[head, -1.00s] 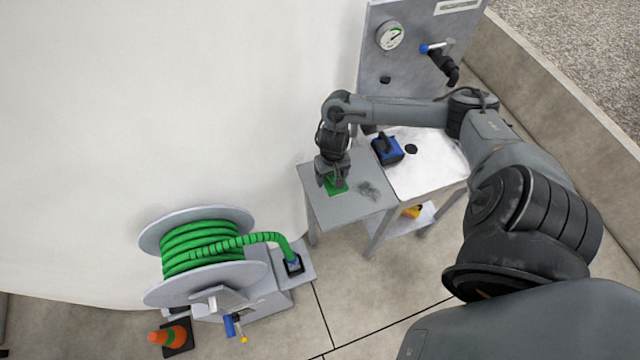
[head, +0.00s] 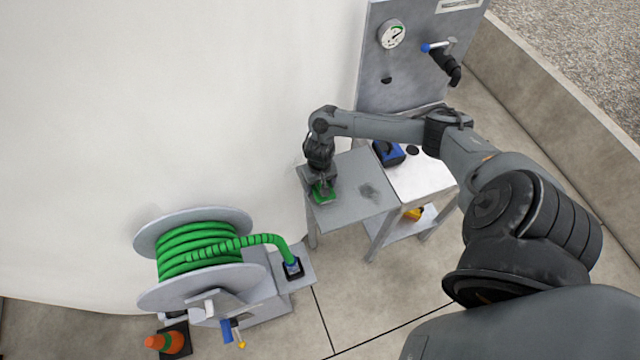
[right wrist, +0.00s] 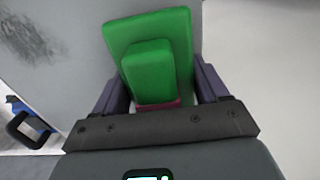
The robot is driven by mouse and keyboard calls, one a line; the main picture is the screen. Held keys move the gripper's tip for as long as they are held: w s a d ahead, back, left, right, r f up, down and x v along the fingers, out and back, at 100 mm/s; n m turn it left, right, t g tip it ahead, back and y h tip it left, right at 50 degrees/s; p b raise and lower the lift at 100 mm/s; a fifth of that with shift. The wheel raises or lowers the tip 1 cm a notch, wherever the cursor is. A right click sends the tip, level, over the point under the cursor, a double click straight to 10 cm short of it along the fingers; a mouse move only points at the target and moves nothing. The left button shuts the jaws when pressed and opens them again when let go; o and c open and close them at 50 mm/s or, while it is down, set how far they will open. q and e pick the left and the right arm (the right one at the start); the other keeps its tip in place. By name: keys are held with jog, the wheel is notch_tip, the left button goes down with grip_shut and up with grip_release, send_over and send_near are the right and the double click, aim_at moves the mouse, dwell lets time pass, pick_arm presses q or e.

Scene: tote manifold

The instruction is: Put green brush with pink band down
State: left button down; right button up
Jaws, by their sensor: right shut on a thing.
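The green brush with a pink band (right wrist: 150,72) is between the fingers of my right gripper (right wrist: 164,92) in the right wrist view. Its green body and grip block face the camera, and a strip of the pink band shows near the palm. In the head view the green brush (head: 324,192) is at the left front part of the grey table (head: 352,212), under my right gripper (head: 320,180). My right gripper is shut on it. I cannot tell whether the brush touches the tabletop. My left gripper is not in view.
A dark smudge (head: 370,191) marks the grey tabletop. A white-topped cart (head: 425,178) beside it holds a blue-and-black item (head: 388,154). A green hose reel (head: 200,250) stands at lower left. A pale wall (head: 200,100) runs along the grey table's left side.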

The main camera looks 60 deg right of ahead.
jog(key=o, duration=1.1)
jog(key=shift+f, duration=0.1)
jog(key=shift+r, duration=0.35)
notch_tip(320, 180, up, 12)
jog(key=p, duration=0.4)
jog(key=shift+f+p, duration=0.2)
jog(key=shift+p, duration=0.1)
